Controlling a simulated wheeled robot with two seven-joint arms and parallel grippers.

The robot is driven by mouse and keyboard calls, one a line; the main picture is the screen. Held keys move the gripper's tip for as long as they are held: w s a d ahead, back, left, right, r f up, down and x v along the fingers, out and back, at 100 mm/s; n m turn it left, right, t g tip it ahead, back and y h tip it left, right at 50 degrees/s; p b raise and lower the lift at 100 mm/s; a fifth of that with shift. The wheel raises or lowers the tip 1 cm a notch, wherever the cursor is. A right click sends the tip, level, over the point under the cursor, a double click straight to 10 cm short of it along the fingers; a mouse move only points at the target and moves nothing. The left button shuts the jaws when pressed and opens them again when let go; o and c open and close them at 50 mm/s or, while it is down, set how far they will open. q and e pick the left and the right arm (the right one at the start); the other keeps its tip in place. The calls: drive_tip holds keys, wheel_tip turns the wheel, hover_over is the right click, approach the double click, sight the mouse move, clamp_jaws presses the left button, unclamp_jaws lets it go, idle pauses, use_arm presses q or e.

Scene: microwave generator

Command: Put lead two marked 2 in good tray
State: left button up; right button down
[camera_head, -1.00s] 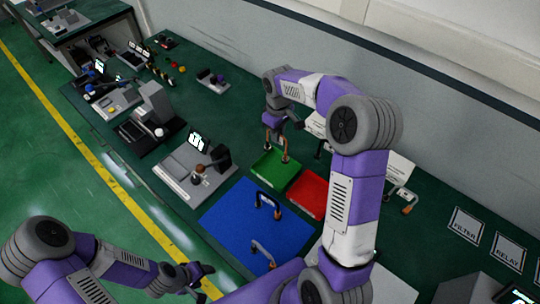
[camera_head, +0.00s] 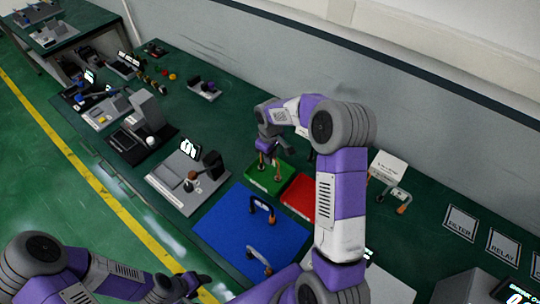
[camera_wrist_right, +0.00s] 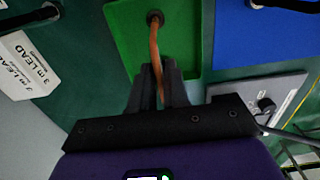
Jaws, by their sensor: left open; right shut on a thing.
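My right gripper (camera_head: 267,146) points down over the green tray (camera_head: 257,184) and is shut on an orange lead (camera_head: 277,172) with dark ends. The lead hangs as an arch, its ends at the tray. In the right wrist view the lead (camera_wrist_right: 154,50) runs from between the right fingertips (camera_wrist_right: 158,75) to a dark round end over the floor of the green tray (camera_wrist_right: 185,35). No number is readable on this lead, and I cannot tell whether its ends touch the tray. My left gripper (camera_head: 198,283) is open and empty at the lower left, off the table's front edge.
The red tray (camera_head: 298,196) adjoins the green one. Two arched leads stand on the blue mat (camera_head: 225,228). Another lead (camera_head: 404,199) stands at right by white cards. A grey tester (camera_head: 180,182) is left of the trays. My right arm hides part of the table.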

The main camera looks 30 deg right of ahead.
drive_tip(key=c, duration=1.1)
unclamp_jaws()
drive_tip(key=shift+f, duration=0.15)
wheel_tip(320, 180, up, 12)
drive_tip(key=shift+r+p, duration=0.2)
drive_tip(key=shift+p, duration=0.4)
